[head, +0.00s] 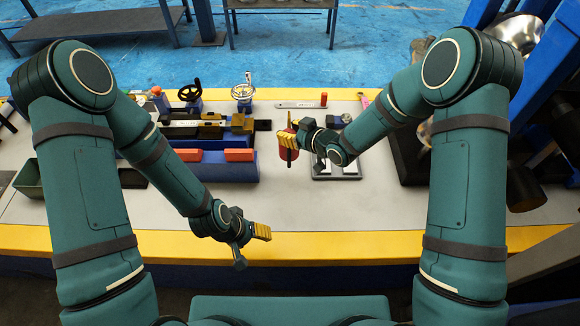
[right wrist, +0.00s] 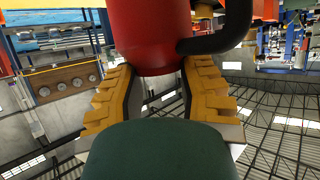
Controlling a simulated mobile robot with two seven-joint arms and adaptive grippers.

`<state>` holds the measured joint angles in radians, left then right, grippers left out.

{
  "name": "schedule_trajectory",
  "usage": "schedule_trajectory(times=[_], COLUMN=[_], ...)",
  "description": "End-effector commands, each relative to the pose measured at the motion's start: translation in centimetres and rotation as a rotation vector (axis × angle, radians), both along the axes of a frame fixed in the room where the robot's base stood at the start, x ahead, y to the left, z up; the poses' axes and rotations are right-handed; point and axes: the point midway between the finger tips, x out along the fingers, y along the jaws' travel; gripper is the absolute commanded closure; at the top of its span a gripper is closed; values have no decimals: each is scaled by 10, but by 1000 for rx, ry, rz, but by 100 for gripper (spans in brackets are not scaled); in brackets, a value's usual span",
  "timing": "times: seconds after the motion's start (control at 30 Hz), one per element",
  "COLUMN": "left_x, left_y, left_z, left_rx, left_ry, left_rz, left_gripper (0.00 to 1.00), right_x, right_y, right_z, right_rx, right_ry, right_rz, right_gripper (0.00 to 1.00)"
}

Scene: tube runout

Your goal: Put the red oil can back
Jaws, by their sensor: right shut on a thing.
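The red oil can (head: 283,152) is in my right gripper (head: 289,138), over the middle of the workbench in the head view. In the right wrist view the red can (right wrist: 155,35) sits between the two yellow-padded fingers (right wrist: 158,95), with a dark curved handle (right wrist: 232,35) at its right. The fingers close on the can; its upper part is cut off there. My left gripper (head: 250,243) is over the yellow front edge of the bench, with nothing seen in it. Its finger gap is too small to judge.
A pale plate with a dark rim (head: 345,172) lies right of the can, partly under my right forearm. The front middle of the bench (head: 330,208) is clear.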

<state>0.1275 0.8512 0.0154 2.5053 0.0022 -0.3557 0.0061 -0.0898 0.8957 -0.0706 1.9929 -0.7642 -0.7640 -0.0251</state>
Motion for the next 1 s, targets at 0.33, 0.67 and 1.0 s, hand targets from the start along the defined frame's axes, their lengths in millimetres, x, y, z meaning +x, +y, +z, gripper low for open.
schedule_trajectory(times=[0.33,0.67,1.0], left_x=[-2,-4,-4], left_y=[0,-1,-1], left_z=[-8,-13,-14], left_rx=[-1,-2,-2], left_ry=[5,9,10], left_rz=[-4,-7,-8], left_gripper=[40,40,40], right_x=[0,-1,0], right_y=[0,0,0], right_z=[-53,-88,-93], right_rx=[-2,-1,0], right_ry=[1,1,0], right_rz=[1,2,1], right_gripper=[100,100,100])
